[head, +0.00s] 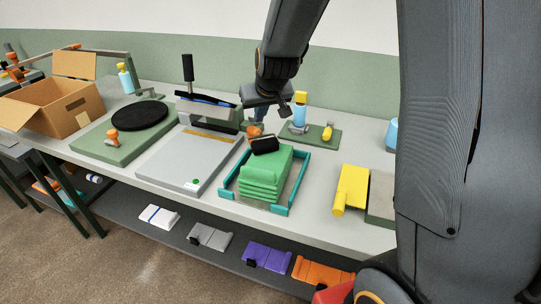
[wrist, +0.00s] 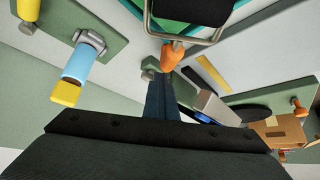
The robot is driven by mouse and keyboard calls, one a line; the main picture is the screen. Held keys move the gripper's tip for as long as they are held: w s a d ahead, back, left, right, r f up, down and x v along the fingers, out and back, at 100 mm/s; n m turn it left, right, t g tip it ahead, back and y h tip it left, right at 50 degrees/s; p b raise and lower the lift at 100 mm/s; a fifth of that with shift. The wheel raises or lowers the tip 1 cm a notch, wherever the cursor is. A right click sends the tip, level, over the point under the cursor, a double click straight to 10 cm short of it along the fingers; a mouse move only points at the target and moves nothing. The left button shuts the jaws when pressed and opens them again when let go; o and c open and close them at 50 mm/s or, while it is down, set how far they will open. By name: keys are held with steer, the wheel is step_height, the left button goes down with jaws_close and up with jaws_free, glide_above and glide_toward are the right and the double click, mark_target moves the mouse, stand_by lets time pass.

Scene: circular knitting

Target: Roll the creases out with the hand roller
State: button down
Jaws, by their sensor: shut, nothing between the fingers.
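The hand roller has a black roller (head: 265,145) and an orange handle (head: 254,131). It lies on the back end of a stack of folded green cloth (head: 262,178), handle toward the back. The stack sits inside a teal-edged frame (head: 283,211). My gripper (head: 261,118) is shut and empty, just above and behind the handle. In the wrist view its closed fingers (wrist: 158,88) point toward the orange handle (wrist: 172,55), and look apart from it. The black roller (wrist: 195,10) and its wire frame are cut off by the top edge there.
Left of the stack are a grey press (head: 180,160), a green board (head: 92,150) with a black disc, and a cardboard box (head: 62,112). Behind right is a green board (head: 322,142) with bottles. A yellow item (head: 351,187) lies right. Folded items fill the lower shelf.

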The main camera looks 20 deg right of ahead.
steer(key=shift+w, duration=0.1)
steer(key=shift+w+d+f+b, duration=0.1)
steer(key=shift+w+d+b, duration=0.25)
steer(key=shift+w+b, duration=0.45)
steer(key=shift+w+d+f+b, duration=0.1)
steer(key=shift+w+d+b, duration=0.25)
steer(key=shift+b, duration=0.8)
steer(key=w+b, duration=0.1)
steer(key=w+d+b, duration=0.1)
steer(key=shift+w+d+f, duration=0.1)
steer(key=shift+w, duration=0.2)
steer(key=c, duration=2.4)
jaws_free()
steer(key=shift+o, duration=0.2)
steer(key=shift+f+b, duration=0.55)
steer(key=shift+f, duration=0.15)
